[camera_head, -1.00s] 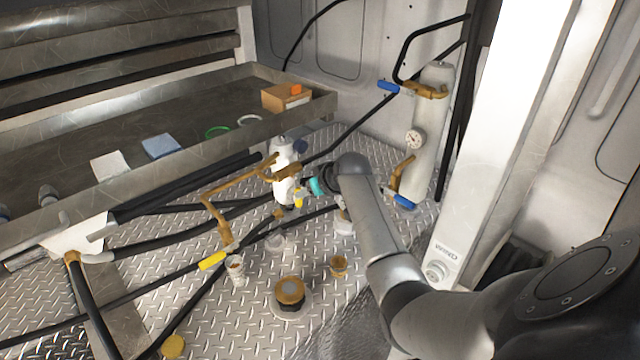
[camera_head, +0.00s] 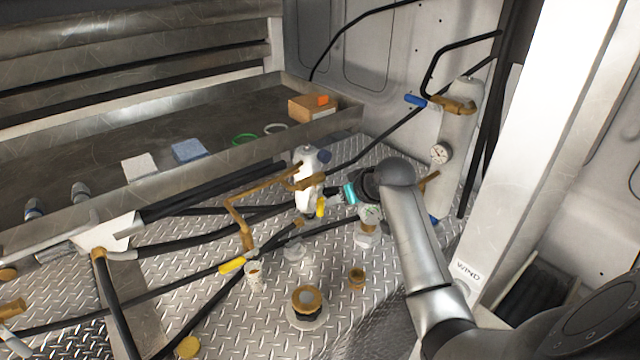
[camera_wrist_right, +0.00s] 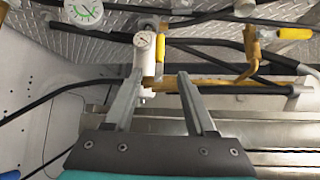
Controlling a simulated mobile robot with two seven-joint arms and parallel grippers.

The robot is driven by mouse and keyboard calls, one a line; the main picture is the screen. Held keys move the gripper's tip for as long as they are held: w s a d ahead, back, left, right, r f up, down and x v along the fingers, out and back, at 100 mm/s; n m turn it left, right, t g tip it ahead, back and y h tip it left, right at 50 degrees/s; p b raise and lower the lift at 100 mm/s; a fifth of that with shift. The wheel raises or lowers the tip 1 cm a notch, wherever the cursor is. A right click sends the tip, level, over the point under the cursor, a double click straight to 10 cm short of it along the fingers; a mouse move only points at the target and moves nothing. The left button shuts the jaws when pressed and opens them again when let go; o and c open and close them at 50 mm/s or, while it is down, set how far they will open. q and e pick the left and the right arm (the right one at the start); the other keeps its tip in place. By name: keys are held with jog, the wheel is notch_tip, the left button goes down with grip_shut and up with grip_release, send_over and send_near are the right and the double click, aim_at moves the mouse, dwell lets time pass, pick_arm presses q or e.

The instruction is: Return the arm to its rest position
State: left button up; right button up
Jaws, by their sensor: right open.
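My right arm (camera_head: 412,235) reaches in from the right in the head view. Its dark wrist and teal gripper body (camera_head: 350,194) are beside a white filter cylinder (camera_head: 306,192) with brass pipes, on its right. The fingers are too small to make out there. In the right wrist view my right gripper (camera_wrist_right: 160,76) has its two grey fingers spread with an empty gap between them. The white cylinder (camera_wrist_right: 144,52) with a small gauge shows beyond the fingertips; I cannot tell how far away it is. My left gripper is not in view.
A metal tray shelf (camera_head: 225,153) with a cardboard box (camera_head: 312,108) and cloths runs along the left. A tall cylinder (camera_head: 452,150) with a gauge and a white post (camera_head: 530,130) stand right. Black hoses cross the diamond-plate floor (camera_head: 215,320), which holds several small caps and jars.

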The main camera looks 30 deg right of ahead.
jog(key=s+a+f+n+g+y, duration=0.1)
jog(key=s+a+f+n+g, duration=0.3)
jog(key=s+a, duration=0.85)
jog(key=s+a+f+m+g, duration=0.1)
jog(key=s+a+f, duration=0.4)
jog(key=s+a, duration=0.8)
jog(key=s+d+f+g+b, duration=0.15)
jog(key=f+b, duration=0.25)
jog(key=f, duration=0.7)
jog(key=s+f+b, duration=0.2)
jog(key=f+b, duration=0.1)
jog(key=f, duration=0.8)
jog(key=s+d+f+b, duration=0.15)
jog(key=f+b, duration=0.25)
jog(key=f, duration=0.7)
jog(key=s+d+f+b, duration=0.1)
jog(key=s+f+b, duration=0.4)
jog(key=s+f, duration=0.3)
jog(key=s+d+f+g+b, duration=0.1)
jog(key=s+f+b, duration=0.4)
jog(key=f, duration=1.1)
jog(key=s, duration=0.3)
jog(key=shift+d+n, duration=0.15)
jog(key=shift+n, duration=0.25)
